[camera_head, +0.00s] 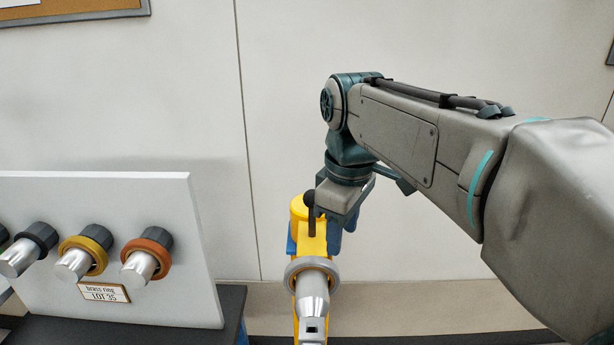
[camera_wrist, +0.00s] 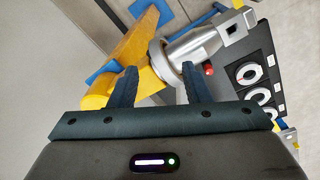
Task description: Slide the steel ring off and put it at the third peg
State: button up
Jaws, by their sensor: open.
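A grey steel ring (camera_head: 312,268) sits around the base of a silver tapered mandrel (camera_head: 312,297) on a yellow machine (camera_head: 300,215). The steel ring also shows in the wrist view (camera_wrist: 166,64), still around the mandrel. My gripper (camera_wrist: 159,69) is open, its two dark fingers pointing towards the ring; part of the ring lies between the fingertips, and I cannot tell whether they touch it. In the head view, a white board (camera_head: 200,255) at the left carries pegs with a black ring (camera_head: 38,237), a yellow ring (camera_head: 85,255) and a copper ring (camera_head: 147,258).
A label reading "brass ring LOT 35" (camera_head: 104,293) is on the board under the yellow and copper rings. The board stands on a dark table (camera_head: 190,335). In the wrist view, a dark panel with white discs (camera_wrist: 249,73) lies right of the mandrel, near a small red knob (camera_wrist: 208,69).

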aim_at(308, 260)
jog(key=w+a+r+n+g, duration=0.1)
jog(key=w+a+r+n, duration=0.2)
jog(key=a+r+n, duration=0.3)
jog(key=f, duration=0.9)
jog(key=f+b, duration=0.1)
jog(key=f, duration=0.3)
jog(key=shift+s+d+f, duration=0.15)
jog(key=shift+s+d, duration=0.05)
jog(key=shift+d, duration=0.05)
grip_shut()
dwell(1.4)
dwell(0.3)
jog(key=shift+s+a+b, duration=0.1)
jog(key=shift+s+b, duration=0.65)
jog(key=shift+s, duration=3.8)
